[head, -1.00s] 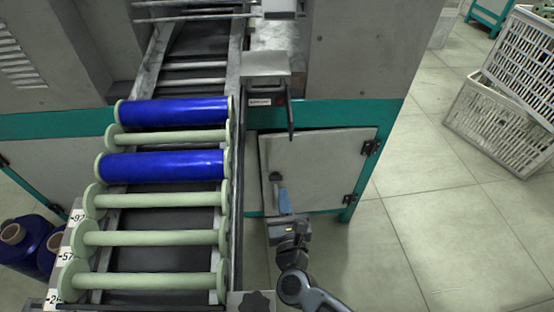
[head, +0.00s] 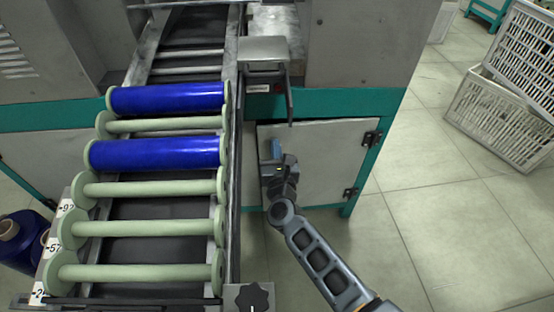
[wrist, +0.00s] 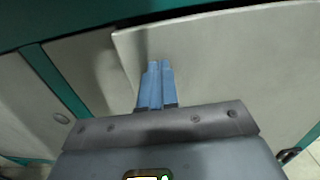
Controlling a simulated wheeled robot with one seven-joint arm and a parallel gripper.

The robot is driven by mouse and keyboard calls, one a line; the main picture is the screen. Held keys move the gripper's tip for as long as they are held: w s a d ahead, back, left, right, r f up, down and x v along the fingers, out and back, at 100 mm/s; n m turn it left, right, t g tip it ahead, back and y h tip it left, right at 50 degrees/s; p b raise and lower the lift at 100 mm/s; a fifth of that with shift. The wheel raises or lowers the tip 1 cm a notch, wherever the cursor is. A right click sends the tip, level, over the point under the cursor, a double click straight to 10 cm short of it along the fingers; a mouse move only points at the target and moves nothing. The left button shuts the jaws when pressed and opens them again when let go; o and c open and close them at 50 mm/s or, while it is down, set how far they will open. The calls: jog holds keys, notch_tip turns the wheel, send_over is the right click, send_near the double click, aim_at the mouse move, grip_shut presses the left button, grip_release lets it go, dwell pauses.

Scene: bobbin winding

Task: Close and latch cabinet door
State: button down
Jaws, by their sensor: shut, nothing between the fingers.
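The grey cabinet door (head: 325,150) is low on the machine, hinged on its right side. In the wrist view the door (wrist: 225,60) has its free left edge standing proud of the panel behind it, so it looks slightly ajar. My gripper (head: 272,148) is in front of the door near its left edge, with its blue fingers together and empty. In the wrist view the fingers (wrist: 155,85) point at the door face close to that edge; whether they touch it is unclear. The latch is hidden behind my gripper and arm.
A roller rack (head: 150,229) with blue and pale green bobbins stands left of the door. A black bracket (head: 288,95) hangs above the door. White crates (head: 500,115) stand at the far right. The tiled floor (head: 450,220) right of the cabinet is clear.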

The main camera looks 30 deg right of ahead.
jog(key=shift+w, duration=0.15)
jog(key=w+h, duration=0.1)
jog(key=w+d+m+b, duration=0.1)
jog(key=w, duration=0.1)
jog(key=shift+r+g+h, duration=0.2)
jog(key=shift+g+h, duration=0.1)
jog(key=shift+h, duration=0.1)
dwell(0.3)
jog(key=shift+s+d+f+b, duration=0.1)
jog(key=shift+b, duration=0.2)
